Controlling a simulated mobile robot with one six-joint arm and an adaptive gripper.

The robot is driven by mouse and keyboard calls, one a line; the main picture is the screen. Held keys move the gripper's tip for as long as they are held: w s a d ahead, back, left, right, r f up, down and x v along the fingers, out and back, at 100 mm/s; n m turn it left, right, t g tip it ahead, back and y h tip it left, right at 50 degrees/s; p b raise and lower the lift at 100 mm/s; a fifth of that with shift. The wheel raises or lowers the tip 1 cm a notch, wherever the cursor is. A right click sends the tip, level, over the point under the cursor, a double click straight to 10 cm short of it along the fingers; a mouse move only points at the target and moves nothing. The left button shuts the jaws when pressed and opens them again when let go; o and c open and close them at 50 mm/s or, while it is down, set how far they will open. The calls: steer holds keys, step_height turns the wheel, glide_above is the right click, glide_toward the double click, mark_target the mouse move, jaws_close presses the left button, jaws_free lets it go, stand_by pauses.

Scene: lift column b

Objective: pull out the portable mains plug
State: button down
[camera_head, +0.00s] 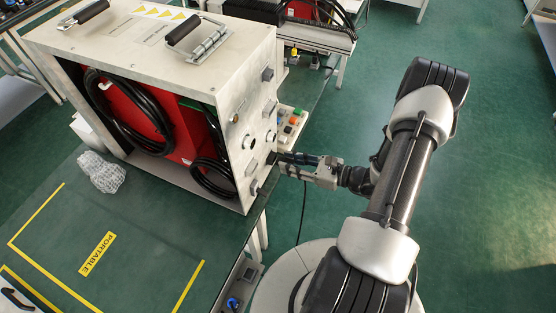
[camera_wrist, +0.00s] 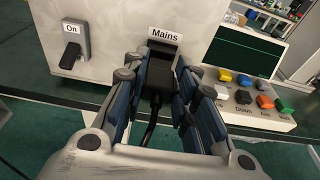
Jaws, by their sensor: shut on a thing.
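The portable unit (camera_head: 150,45) is a pale metal case with an open front, standing on the green bench. My gripper (camera_head: 283,158) reaches its right side panel from the right. In the wrist view, my gripper (camera_wrist: 160,85) is shut on the black mains plug (camera_wrist: 158,75), with fingers on both sides of it. The plug sits at the black mains socket (camera_wrist: 164,50), below the "Mains" label (camera_wrist: 165,35). I cannot tell how deep the plug is in the socket. Its black cord (camera_wrist: 150,128) runs down between the fingers.
A black switch (camera_wrist: 72,52) labelled "On" is left of the socket. A control box with coloured buttons (camera_head: 291,122) stands close by at the right. Crumpled clear wrap (camera_head: 101,173) lies on the bench (camera_head: 150,215), left of the unit. Open floor lies to the right.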

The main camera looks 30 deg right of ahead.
steer(key=shift+f+v, duration=0.2)
steer(key=shift+v, duration=0.7)
steer(key=shift+f+v, duration=0.2)
steer(key=shift+v, duration=0.65)
steer(key=shift+f+v, duration=0.2)
steer(key=shift+v, duration=0.7)
